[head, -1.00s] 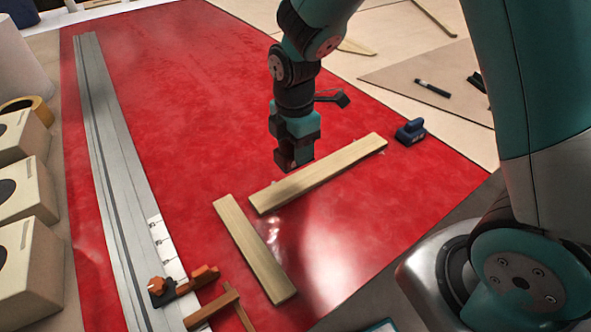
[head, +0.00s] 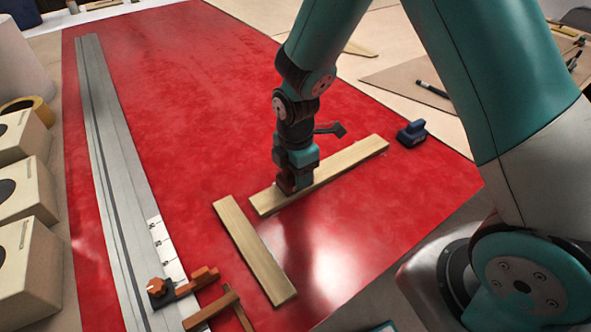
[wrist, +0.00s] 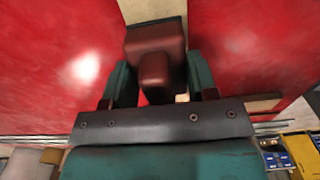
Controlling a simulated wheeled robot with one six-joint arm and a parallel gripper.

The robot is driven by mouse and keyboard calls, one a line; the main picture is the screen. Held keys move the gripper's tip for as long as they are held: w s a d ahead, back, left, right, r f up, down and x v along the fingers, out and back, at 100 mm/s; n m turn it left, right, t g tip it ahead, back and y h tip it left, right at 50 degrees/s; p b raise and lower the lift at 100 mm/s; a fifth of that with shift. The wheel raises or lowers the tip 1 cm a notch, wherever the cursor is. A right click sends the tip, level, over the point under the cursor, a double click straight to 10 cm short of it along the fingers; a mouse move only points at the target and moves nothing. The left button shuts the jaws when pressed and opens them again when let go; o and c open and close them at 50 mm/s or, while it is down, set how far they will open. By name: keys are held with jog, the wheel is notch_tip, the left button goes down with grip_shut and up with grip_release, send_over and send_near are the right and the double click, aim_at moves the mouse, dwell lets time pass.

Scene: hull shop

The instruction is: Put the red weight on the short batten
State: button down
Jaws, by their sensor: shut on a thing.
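My gripper (head: 295,172) is shut on the red weight, a dark red block (head: 287,187) at its lower end, partly hidden by the jaws. The wrist view shows the weight (wrist: 156,45) between my two fingers.
A blue weight (head: 411,133) stands past the first batten's far end. A long grey metal rail (head: 115,190) runs along the left, with an orange clamp (head: 180,285) at its near end. Beige boxes (head: 28,195) line the left edge. The red sheet (head: 190,90) behind my gripper is clear.

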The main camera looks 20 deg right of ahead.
jog(key=shift+c, duration=2.1)
grip_release()
notch_tip(320, 180, up, 12)
jog(key=shift+p, duration=0.35)
jog(key=s+a+r+m+y, duration=0.2)
jog(key=s+r+m, duration=0.3)
jog(key=s, duration=0.5)
jog(key=s+a+r+m+y, duration=0.2)
jog(key=s+r+m, duration=0.4)
jog(key=s+m, duration=0.2)
jog(key=shift+s+a+r, duration=0.25)
jog(key=shift+s+a, duration=0.05)
jog(key=shift+s, duration=0.75)
